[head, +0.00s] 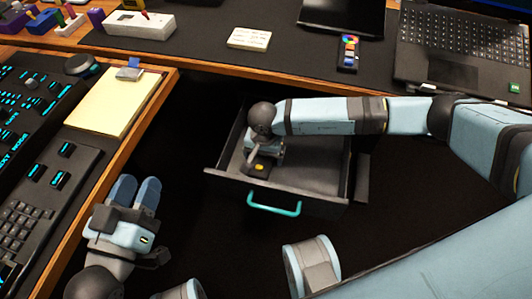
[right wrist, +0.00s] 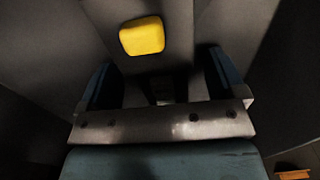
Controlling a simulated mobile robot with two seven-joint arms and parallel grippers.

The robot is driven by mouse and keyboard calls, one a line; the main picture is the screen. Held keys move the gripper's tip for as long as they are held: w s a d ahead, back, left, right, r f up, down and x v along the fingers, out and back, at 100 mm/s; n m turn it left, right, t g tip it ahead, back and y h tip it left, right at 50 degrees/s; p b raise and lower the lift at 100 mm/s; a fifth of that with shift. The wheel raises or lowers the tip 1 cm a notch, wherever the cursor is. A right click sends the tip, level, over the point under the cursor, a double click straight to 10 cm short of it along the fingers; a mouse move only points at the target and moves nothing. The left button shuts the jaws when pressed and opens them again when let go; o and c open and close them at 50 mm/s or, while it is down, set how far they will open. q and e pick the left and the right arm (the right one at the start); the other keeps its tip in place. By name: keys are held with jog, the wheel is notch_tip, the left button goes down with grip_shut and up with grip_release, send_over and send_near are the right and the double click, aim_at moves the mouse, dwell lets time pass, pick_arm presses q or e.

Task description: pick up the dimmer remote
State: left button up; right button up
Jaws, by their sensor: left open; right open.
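My left gripper (head: 135,192) is open and empty beside the left desk, left of the drawer.
The drawer has a teal handle (head: 274,207) and raised walls close around my right gripper. A notepad (head: 115,102) and keyboard (head: 40,195) lie on the left desk. On the back desk are a laptop (head: 465,50), a card (head: 249,38) and a black device with coloured buttons (head: 347,54).

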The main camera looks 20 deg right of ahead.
jog(key=shift+c, duration=0.4)
jog(key=c, duration=1)
jog(key=shift+r, duration=0.1)
